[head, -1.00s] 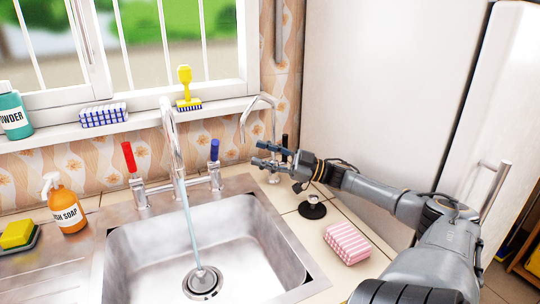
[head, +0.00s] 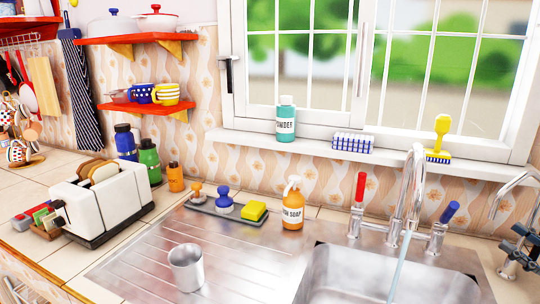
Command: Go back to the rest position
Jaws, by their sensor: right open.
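My right gripper (head: 513,248) shows at the right edge of the head view, cut off by the frame. It is open, beside the smaller curved tap (head: 515,185) at the right of the sink (head: 335,275). I see nothing between its fingers. My left gripper is not in view. The main tap (head: 417,165) has a red handle (head: 360,188) and a blue handle (head: 449,212), and water runs from it into the sink.
On the metal drainboard (head: 130,260) stand a steel cup (head: 186,268) and an orange soap bottle (head: 292,208). A toaster (head: 105,205) is on the left counter. Red shelves (head: 140,38) with pots and cups hang on the wall. A powder bottle (head: 286,122) stands on the windowsill.

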